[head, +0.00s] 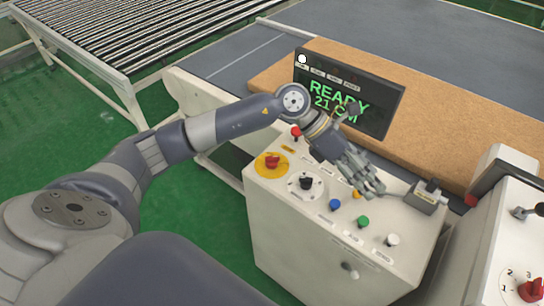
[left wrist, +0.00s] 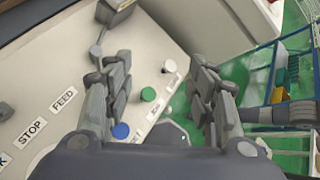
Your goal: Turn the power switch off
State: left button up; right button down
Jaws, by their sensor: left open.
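A white control box (head: 275,225) carries the switches. A red rotary switch on a yellow plate (head: 271,162) sits at its left, and a red-topped control (head: 296,131) stands behind it. Their labels are too small to read, so I cannot tell which is the power switch. My left gripper (head: 372,188) is open and empty above the right part of the panel, to the right of both red controls. In the left wrist view its spread fingers (left wrist: 163,75) frame a green button (left wrist: 148,94) and a blue button (left wrist: 121,131). My right gripper is not in view.
A black dial knob (head: 306,182) and a white button (head: 392,240) share the panel. A cabled grey box (head: 427,197) stands at its right end. Behind is a display (head: 350,95) reading "READY 21 CM" before a brown mattress (head: 450,130). A roller conveyor (head: 120,40) is back left.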

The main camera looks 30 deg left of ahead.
pick_arm(q)
jog(key=w+a+f+y, duration=0.25)
jog(key=a+y, duration=0.25)
jog(key=a, duration=0.6)
jog(key=r+g+y, duration=0.1)
jog(key=y, duration=0.5)
send_over(272, 157)
notch_tip(272, 157, down, 10)
jog(key=p, duration=0.3)
jog(key=shift+r+p, duration=0.1)
jog(key=shift+p, duration=0.2)
jog(key=shift+f, duration=0.35)
jog(key=c, duration=1.1)
